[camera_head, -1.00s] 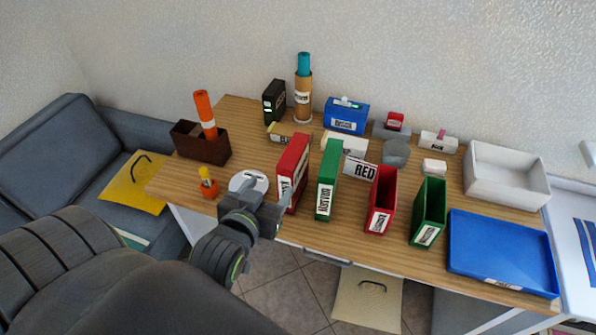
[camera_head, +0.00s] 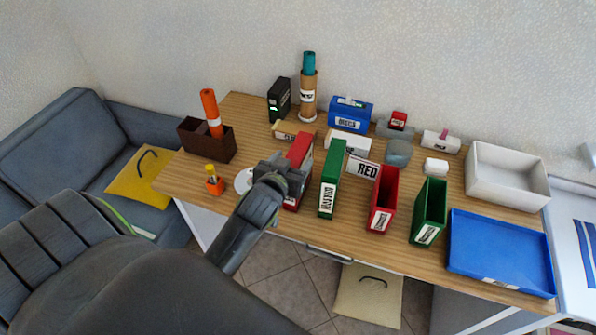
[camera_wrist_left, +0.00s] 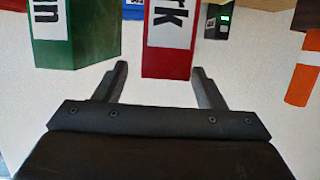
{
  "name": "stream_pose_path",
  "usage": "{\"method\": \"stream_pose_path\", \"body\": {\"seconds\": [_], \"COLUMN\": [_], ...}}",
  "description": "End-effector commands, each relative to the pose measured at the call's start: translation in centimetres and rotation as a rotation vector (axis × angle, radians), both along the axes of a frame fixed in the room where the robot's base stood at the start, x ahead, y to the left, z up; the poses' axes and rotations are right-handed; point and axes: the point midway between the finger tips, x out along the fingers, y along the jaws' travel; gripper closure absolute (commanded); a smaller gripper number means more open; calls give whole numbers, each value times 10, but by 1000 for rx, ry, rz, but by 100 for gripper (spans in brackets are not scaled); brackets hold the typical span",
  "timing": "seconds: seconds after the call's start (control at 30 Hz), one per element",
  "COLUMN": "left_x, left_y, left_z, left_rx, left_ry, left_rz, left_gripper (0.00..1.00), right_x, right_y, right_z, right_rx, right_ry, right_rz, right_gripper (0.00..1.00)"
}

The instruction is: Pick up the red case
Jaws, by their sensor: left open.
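The red case (camera_head: 301,146) stands upright on the wooden table, left of the upright green case (camera_head: 331,180). In the left wrist view the red case (camera_wrist_left: 168,62), with a white label, shows between the tips of the open fingers (camera_wrist_left: 161,72). A gap shows on each side, and I see no grip on it. The green case (camera_wrist_left: 72,45) is to the left there, outside the fingers. My right gripper is not in view.
A red open holder (camera_head: 383,205) and a green open holder (camera_head: 429,215) stand right of the cases, near a RED sign (camera_head: 361,167). An orange cup (camera_head: 214,187) and a white disc (camera_head: 243,180) are left of the gripper. A blue tray (camera_head: 500,250) lies far right.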

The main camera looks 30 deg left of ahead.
Motion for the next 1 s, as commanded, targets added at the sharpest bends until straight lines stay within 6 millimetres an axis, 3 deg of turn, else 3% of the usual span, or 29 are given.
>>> {"method": "stream_pose_path", "body": {"seconds": [0.3, 0.63, 1.0], "left_x": [32, 36, 36], "left_y": [11, 12, 12], "left_z": [-9, -11, -11], "left_rx": [2, 1, 1], "left_ry": [1, 0, 0], "left_rz": [-1, -1, -1], "left_gripper": [36, 36, 83], "right_x": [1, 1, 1], "right_y": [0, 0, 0], "right_z": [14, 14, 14], "right_rx": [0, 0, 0], "right_ry": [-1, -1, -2], "right_rz": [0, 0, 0], "right_gripper": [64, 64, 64]}}
